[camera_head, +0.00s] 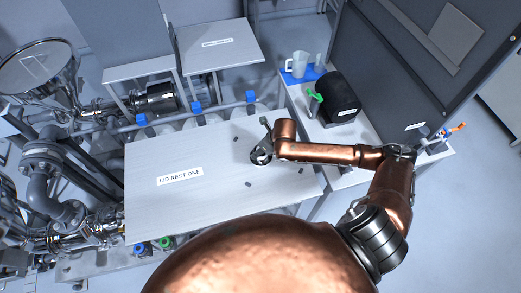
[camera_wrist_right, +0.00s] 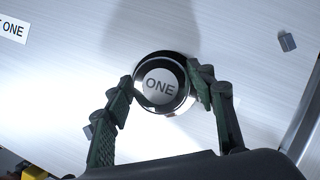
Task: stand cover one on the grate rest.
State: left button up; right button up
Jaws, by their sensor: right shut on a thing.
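A round piece with a dark, shiny rim and a pale disc marked ONE (camera_wrist_right: 161,86) sits between the fingers of my right gripper (camera_wrist_right: 160,92) in the right wrist view. The green fingers touch its rim from both sides, shut on it. In the head view my right gripper (camera_head: 262,155) is over the pale board labelled LID REST ONE (camera_head: 150,205), right of its middle. The gripper hides most of the piece there, and I cannot tell whether it touches the board. I cannot pick out the grate rest by a readable label. My left gripper is not in view.
Small grey blocks (camera_head: 248,184) are on the board. A second pale table (camera_head: 225,55) with an unreadable label stands behind. At the right are a black drum (camera_head: 338,97) and a clear jug (camera_head: 298,65). Pipes (camera_head: 42,190) crowd the left.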

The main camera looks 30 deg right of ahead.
jog(key=o, duration=1.5)
jog(key=p+v, duration=0.1)
jog(key=v, duration=1.1)
